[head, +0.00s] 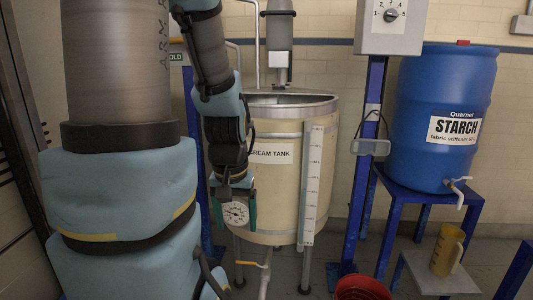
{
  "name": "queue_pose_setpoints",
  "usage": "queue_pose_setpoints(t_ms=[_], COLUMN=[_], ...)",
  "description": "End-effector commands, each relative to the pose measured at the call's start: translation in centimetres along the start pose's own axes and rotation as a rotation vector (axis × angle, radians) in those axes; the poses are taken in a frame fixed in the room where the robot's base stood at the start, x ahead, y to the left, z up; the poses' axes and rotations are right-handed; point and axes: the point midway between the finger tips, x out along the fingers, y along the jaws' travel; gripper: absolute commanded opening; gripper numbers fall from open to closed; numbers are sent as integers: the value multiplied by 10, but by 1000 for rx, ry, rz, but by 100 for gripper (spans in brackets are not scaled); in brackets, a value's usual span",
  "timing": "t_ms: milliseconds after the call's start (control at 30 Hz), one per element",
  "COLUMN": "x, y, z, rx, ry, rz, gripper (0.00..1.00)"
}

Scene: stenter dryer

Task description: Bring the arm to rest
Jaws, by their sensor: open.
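My arm comes down from the top left, its blue-padded links in front of the cream tank (275,195). My gripper (235,211) points down in front of the tank's left side, with its teal fingers apart. A round white dial (236,213) shows between the fingers. I cannot tell whether the fingers touch it or it sits behind them. The arm hides part of the tank's label and left wall.
A blue starch drum (440,120) with a tap stands on a blue stand at right. A yellow jug (447,250) is below it. A red bucket (362,288) is at the bottom. A control box with a rotary knob (391,16) tops a blue post. A white scale (311,185) runs down the tank.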

Motion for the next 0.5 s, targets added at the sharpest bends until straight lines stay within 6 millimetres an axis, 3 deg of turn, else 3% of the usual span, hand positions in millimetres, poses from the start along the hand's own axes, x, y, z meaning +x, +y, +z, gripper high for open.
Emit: queue_pose_setpoints(t_ms=[33,200,400,500], x=[-33,-84,-132,-145], y=[0,0,0,1], z=[-5,-12,-18,-20], rx=[0,0,0,0], ry=[0,0,0,0], rz=[0,0,0,0], gripper=[77,77,77,77])
